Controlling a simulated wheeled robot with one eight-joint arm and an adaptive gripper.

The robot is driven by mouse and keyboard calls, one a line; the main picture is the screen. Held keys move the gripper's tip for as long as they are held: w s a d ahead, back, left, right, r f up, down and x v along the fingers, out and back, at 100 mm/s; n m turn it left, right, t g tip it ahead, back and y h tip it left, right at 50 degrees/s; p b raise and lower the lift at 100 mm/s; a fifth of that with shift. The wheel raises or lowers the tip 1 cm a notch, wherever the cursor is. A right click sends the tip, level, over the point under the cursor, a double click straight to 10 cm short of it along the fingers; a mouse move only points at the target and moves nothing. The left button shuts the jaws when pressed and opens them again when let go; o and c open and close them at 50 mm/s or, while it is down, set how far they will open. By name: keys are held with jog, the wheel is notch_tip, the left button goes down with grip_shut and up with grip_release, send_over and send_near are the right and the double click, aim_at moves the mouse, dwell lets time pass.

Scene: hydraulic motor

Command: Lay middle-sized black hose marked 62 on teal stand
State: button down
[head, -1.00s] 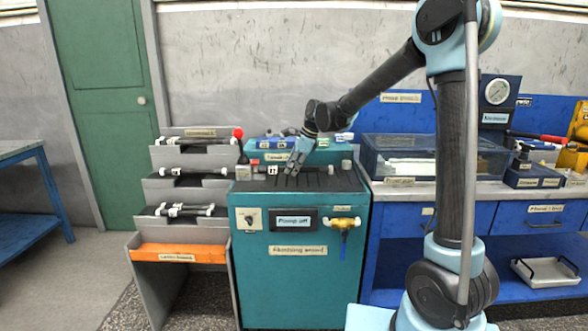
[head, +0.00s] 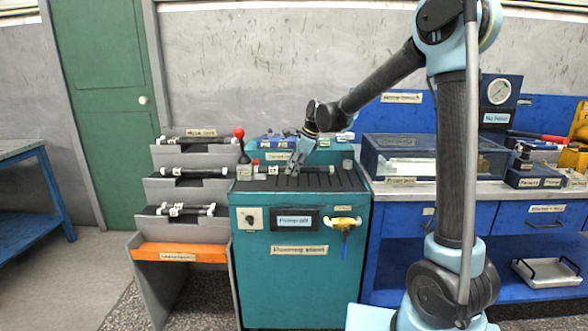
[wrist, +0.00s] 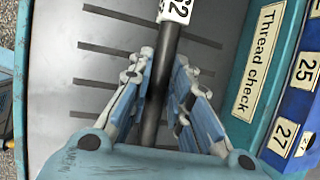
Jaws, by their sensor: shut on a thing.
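The black hose marked 62 (wrist: 165,62) runs lengthwise between my fingers in the wrist view, its white label at the top edge. In the head view the same hose (head: 281,169) lies level, left to right, at the top of the teal stand (head: 290,272). My gripper (head: 293,172) is shut on the hose near its middle and points down; its blue-grey fingers also show in the wrist view (wrist: 158,110). The slotted dark top of the stand is just below the hose. I cannot tell whether the hose touches it.
A grey stepped rack (head: 188,190) with other black hoses stands left of the stand. A red-knobbed lever (head: 240,142) rises at the stand's left rear. A clear-lidded box (head: 410,160) is on the blue bench to the right. A "Thread check" block (wrist: 262,75) borders the stand top.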

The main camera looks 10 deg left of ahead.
jog(key=shift+f, duration=0.3)
jog(key=c, duration=1.4)
grip_release()
jog(key=v, duration=1.2)
